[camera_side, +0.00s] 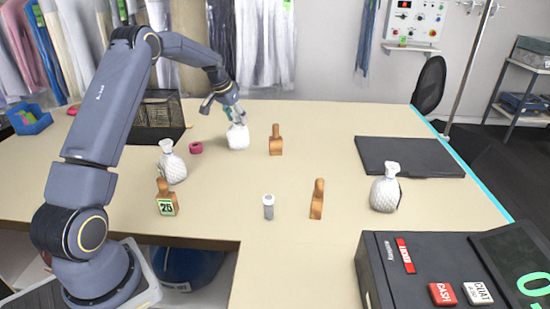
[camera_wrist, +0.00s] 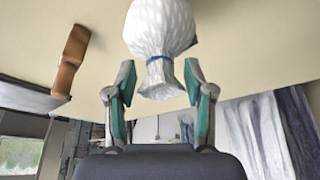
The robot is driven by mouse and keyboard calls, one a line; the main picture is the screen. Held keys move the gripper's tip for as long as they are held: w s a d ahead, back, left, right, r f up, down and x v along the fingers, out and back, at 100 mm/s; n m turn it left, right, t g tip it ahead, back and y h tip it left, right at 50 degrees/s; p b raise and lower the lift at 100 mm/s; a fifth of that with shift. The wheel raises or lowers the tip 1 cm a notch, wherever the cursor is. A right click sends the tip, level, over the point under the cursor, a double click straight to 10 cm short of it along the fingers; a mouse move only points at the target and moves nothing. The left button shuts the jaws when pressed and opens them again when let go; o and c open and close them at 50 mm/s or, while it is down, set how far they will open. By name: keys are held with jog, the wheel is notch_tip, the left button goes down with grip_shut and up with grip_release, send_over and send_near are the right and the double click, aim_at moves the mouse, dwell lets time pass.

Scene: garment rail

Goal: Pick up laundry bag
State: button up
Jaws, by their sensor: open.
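A white laundry bag (camera_side: 238,137) with a gathered neck stands on the table towards the back. My gripper (camera_side: 236,112) is directly above it, pointing down. In the wrist view the same bag (camera_wrist: 160,28) shows a quilted body and a blue tie at its neck. The open fingers of my gripper (camera_wrist: 160,82) are on either side of the neck end, with gaps visible. Two similar white bags stand elsewhere: one at the left (camera_side: 173,165) and one at the right (camera_side: 385,190).
Wooden stamp-like pieces stand nearby (camera_side: 276,141), at the front (camera_side: 317,200) and at the left, with a 20 label (camera_side: 166,198). A pink roll (camera_side: 196,148), small grey bottle (camera_side: 268,207), wire basket (camera_side: 157,112), dark mat (camera_side: 408,157) and cash register (camera_side: 400,270) are around.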

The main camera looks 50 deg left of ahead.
jog(key=shift+c, duration=0.3)
grip_shut()
dwell(0.4)
